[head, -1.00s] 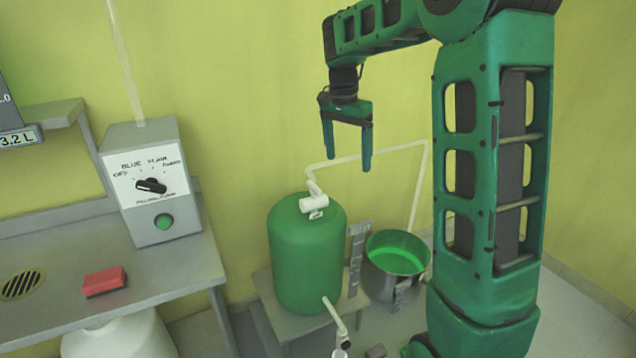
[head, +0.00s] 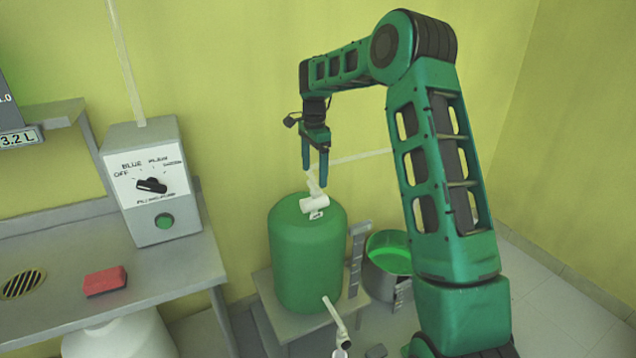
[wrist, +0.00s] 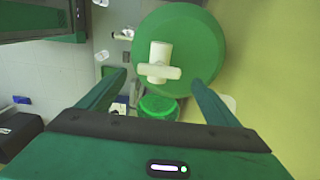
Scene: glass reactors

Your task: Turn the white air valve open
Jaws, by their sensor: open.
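The white air valve (head: 314,203) sits on top of the green tank (head: 306,258), with a white pipe at it. In the wrist view the valve (wrist: 159,64) shows as a white upright body with a crosswise handle, on the round green tank top (wrist: 198,40). My gripper (head: 315,178) is open and points down just above the valve. In the head view its fingers lie to either side of the pipe above the valve. In the wrist view the fingers (wrist: 160,77) are apart with the valve between and beyond them. I cannot tell whether they touch it.
A grey control box (head: 150,185) with a black knob stands on the bench at left, near a red block (head: 105,281). A metal pot of green liquid (head: 388,252) stands right of the tank. A white spout (head: 335,316) juts from the tank's lower front.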

